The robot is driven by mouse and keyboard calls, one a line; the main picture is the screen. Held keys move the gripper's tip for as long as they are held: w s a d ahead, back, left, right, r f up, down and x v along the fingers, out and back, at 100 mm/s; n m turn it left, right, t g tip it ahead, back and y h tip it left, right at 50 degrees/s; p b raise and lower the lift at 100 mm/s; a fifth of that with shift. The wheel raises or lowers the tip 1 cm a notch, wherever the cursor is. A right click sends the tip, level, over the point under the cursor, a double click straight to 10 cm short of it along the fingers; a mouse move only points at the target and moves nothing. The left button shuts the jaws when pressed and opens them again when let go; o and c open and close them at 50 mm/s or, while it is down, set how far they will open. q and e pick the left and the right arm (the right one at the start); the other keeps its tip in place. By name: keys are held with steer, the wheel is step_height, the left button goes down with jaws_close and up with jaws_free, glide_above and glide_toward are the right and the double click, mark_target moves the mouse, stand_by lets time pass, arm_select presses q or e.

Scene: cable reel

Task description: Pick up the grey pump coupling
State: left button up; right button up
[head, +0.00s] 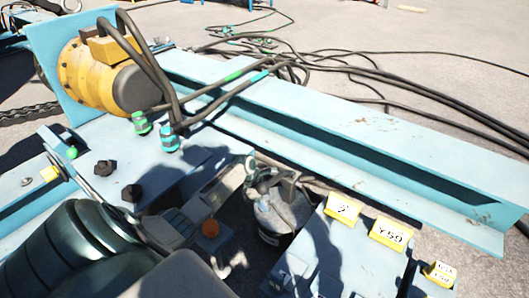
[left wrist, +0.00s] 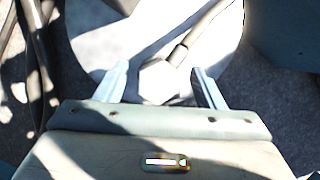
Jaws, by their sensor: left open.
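A grey coupling-like part with a hexagonal body (left wrist: 160,80) and a dark rod or hose from its upper right shows in the left wrist view, over a pale round surface. I take it to be the grey pump coupling. In the head view, a grey rounded pump body (head: 283,212) sits in the gap right of my left arm, partly in shadow. My left gripper (left wrist: 161,85) is open, one finger on each side of the hexagonal part; I cannot tell whether they touch it. In the head view, my left gripper (head: 256,178) reaches the pump's top. My right gripper is not seen.
A blue steel beam (head: 370,140) runs behind. A yellow motor (head: 95,78) stands at upper left, with black cables (head: 270,60) trailing from it. Yellow labelled blocks (head: 390,235) stand on blue plates at right.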

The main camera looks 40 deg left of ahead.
arm_select(q)
steer(key=shift+w+d+f, duration=0.1)
steer(key=shift+f, duration=0.3)
steer(key=shift+r, duration=0.1)
steer(key=shift+c, duration=0.2)
steer(key=c, duration=1.1)
